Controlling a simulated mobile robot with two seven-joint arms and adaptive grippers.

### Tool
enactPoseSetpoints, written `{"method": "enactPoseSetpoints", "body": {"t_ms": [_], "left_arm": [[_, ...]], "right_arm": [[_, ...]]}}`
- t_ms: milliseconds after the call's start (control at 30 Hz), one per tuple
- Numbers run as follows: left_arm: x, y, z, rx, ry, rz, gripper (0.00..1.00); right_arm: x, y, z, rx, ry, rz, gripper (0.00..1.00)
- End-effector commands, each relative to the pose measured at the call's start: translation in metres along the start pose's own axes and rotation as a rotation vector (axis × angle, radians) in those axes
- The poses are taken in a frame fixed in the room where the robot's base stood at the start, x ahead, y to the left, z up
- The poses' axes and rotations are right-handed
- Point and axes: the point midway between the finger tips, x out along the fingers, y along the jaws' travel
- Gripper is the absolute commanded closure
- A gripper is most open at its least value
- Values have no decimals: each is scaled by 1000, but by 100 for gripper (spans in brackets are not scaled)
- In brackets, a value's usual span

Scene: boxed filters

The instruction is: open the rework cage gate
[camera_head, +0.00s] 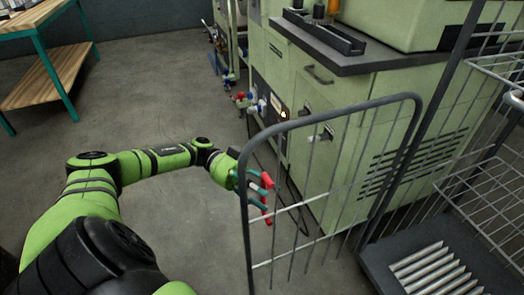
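The rework cage gate (333,108) is a dark tubular frame with thin vertical wires, in the front middle of the head view. It stands upright and angled out to the left of the cage (377,262), with a gap at the cage's front. My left gripper (267,199) is at the gate's free left edge, its red fingertips spread apart and seen beyond the edge post. The post crosses in front of the gripper body; I cannot tell whether they touch. My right gripper is out of view.
Silvery ribbed filters (432,270) lie on the cage's dark base. A green machine cabinet (330,90) with a dark top stands close behind the gate. A wooden workbench (45,85) is at the upper left. The grey floor (150,95) between is clear.

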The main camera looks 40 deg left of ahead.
Motion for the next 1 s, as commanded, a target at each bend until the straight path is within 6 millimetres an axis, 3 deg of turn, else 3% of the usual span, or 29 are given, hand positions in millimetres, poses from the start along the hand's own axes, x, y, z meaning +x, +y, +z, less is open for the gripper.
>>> {"method": "enactPoseSetpoints", "body": {"t_ms": [167, 600, 1000], "left_arm": [[-6, -1, 0, 1, -1, -2, 54], [-65, -1, 0, 2, 0, -3, 54], [-75, 0, 0, 0, 0, 1, 54]], "right_arm": [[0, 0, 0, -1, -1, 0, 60], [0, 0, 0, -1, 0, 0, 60], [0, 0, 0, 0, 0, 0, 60]]}}
